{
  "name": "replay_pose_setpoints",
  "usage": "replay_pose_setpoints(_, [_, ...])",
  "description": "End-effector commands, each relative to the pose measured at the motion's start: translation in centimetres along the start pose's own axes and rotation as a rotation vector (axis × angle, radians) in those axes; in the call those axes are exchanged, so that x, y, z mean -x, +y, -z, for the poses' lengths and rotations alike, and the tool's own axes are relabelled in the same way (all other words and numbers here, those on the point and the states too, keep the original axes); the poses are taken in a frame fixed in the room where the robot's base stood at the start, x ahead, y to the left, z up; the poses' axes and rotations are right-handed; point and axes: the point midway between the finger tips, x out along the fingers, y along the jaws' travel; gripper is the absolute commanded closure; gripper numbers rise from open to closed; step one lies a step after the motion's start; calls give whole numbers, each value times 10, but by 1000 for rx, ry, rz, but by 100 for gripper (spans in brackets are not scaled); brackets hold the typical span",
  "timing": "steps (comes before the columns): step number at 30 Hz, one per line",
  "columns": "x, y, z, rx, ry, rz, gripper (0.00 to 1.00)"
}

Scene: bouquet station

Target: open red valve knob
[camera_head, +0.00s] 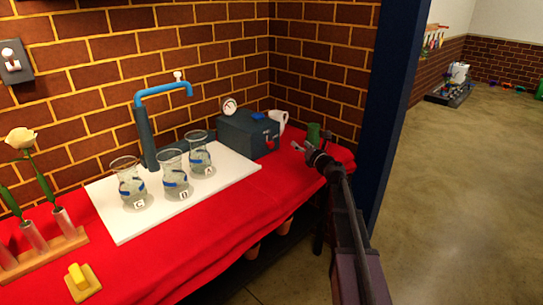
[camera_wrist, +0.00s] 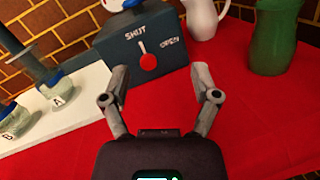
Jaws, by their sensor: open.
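The red valve knob (camera_wrist: 148,62) is on the front face of a dark teal box (camera_wrist: 120,58). A pale pointer rises from the knob toward the "SHUT" label, and "OPEN" is printed to its right. In the head view the box (camera_head: 238,135) stands at the back of the table, with the small red knob (camera_head: 269,141) on its front. My gripper (camera_wrist: 160,83) is open and empty, its fingers spread on either side of the knob in the wrist view, apart from it. The head view shows my gripper (camera_head: 303,147) to the right of the box.
Glass vases (camera_head: 173,179) stand on a white board (camera_head: 225,180) left of the box. A blue-spouted tap (camera_head: 163,90) rises behind them. A white pitcher (camera_wrist: 203,18) and a green jug (camera_wrist: 274,38) stand right of the box. The red cloth (camera_wrist: 235,120) before the box is clear.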

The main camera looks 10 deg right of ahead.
Motion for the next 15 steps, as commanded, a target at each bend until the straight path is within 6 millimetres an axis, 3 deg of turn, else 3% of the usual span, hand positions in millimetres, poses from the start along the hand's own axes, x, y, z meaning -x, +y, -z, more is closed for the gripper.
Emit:
replay_pose_setpoints(1, [-2, -5, 17, 60, 27, -44, 21])
replay_pose_setpoints(6, [0, -3, 42, 212, 98, -162, 21])
replay_pose_setpoints(15, [3, 0, 52, 281, 131, -221, 21])
